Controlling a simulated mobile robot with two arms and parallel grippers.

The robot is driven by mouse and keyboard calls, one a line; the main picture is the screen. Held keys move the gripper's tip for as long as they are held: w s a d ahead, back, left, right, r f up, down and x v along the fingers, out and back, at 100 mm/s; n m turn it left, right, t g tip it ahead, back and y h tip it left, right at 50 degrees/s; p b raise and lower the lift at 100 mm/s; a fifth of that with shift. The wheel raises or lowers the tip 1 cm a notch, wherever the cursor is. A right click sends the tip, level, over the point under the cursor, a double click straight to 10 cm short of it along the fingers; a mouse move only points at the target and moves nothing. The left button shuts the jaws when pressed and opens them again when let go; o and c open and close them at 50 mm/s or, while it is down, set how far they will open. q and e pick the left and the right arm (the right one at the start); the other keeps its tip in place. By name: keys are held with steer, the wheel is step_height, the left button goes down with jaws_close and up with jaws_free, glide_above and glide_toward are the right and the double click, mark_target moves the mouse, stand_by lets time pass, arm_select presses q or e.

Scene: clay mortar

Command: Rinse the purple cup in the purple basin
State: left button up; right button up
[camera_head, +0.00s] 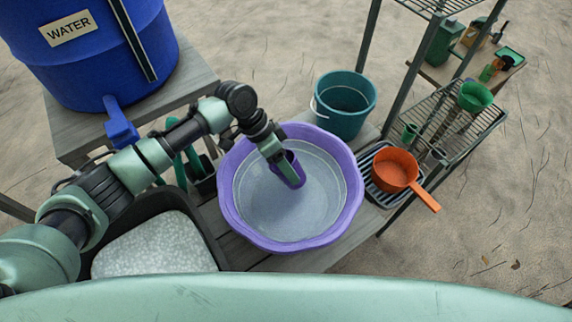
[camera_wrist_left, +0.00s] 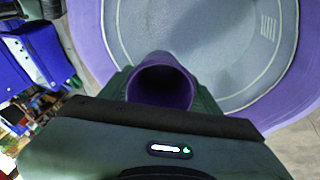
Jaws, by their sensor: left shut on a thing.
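The purple basin (camera_head: 236,226) stands on a wooden table and holds clear water; its rim also shows in the left wrist view (camera_wrist_left: 88,40). The purple cup (camera_head: 291,172) is inside the basin's outline in the head view, near the far side, tilted. My left gripper (camera_head: 279,158) is shut on the cup from the far left. In the left wrist view the cup (camera_wrist_left: 162,85) sits between the fingers with its dark open mouth facing the camera. I cannot tell whether the cup touches the water. My right gripper is in neither view.
A blue water barrel (camera_head: 90,50) with a tap (camera_head: 120,127) stands at the upper left. A teal bucket (camera_head: 343,104) is behind the basin. An orange pot (camera_head: 395,170) sits on a rack to the right. A black tub (camera_head: 204,228) is at the left, and a metal shelf (camera_head: 462,130) at the right.

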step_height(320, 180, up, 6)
steer(key=p, duration=0.4)
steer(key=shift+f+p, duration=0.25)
steer(key=shift+p, duration=0.15)
stand_by(0.6)
